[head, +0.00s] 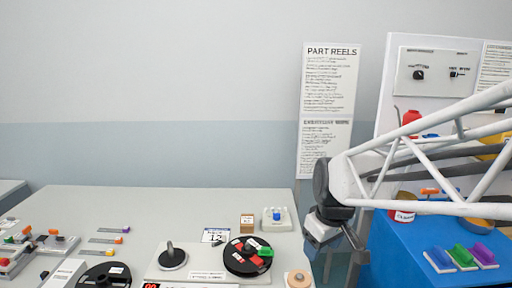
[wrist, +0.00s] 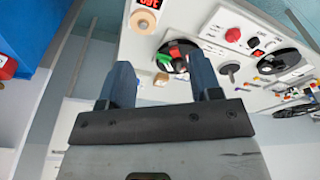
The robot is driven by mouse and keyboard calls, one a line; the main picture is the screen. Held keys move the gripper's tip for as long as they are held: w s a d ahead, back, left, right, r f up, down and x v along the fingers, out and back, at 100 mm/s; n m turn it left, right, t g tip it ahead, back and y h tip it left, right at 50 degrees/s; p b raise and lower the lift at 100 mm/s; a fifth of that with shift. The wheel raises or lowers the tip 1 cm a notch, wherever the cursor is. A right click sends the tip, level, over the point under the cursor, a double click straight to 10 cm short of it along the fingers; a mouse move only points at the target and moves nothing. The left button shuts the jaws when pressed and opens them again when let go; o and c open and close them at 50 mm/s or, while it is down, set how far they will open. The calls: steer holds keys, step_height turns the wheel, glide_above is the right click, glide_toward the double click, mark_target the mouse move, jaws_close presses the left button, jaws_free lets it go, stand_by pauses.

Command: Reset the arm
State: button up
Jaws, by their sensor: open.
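My gripper (head: 338,243) hangs from my white lattice arm at the right of the head view, in front of the gap between the grey table (head: 150,200) and the blue bench (head: 395,255). In the wrist view my gripper (wrist: 165,85) shows two blue-grey fingers set wide apart with nothing between them. The gripper is open and clear of the things on the table.
A black reel (head: 236,262) with green and red parts lies near the table's right end, also in the wrist view (wrist: 170,62). A round wooden-topped knob (head: 298,279) is at the table's front right corner. Coloured blocks (head: 461,256) stand on the blue bench.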

steer(key=s+d+m, duration=0.1)
steer(key=s+m, duration=0.2)
steer(key=s, duration=0.5)
steer(key=s+d+r+m, duration=0.1)
steer(key=s+d+m, duration=0.1)
steer(key=s, duration=0.5)
steer(key=shift+s+d+m+t+h, duration=0.3)
steer(key=shift+s+m+t+h, duration=0.1)
steer(key=shift+m, duration=0.3)
